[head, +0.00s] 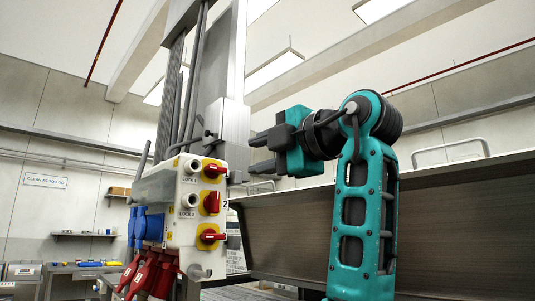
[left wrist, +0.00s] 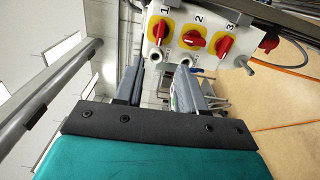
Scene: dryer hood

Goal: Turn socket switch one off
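The socket box (head: 184,205) is a pale housing with a column of three red rotary switches on yellow plates. Switch one (head: 213,170) is the top one; its handle lies roughly sideways in the head view. In the left wrist view, switch one (left wrist: 162,29) is at the left, under the number 1. The middle switch (head: 212,202) has its handle upright, and the lowest switch (head: 210,236) lies roughly sideways. My left gripper (head: 254,154) is open and empty, to the right of switch one and apart from it, fingers pointing at the box. My right gripper is out of view.
Red plugs (head: 150,276) and blue sockets (head: 152,227) are on the box's lower left. Grey lock knobs (head: 190,200) protrude beside the switches. A metal post (head: 231,130) rises behind. A dark hood wall (head: 440,225) fills the right. A workbench (head: 70,272) stands far left.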

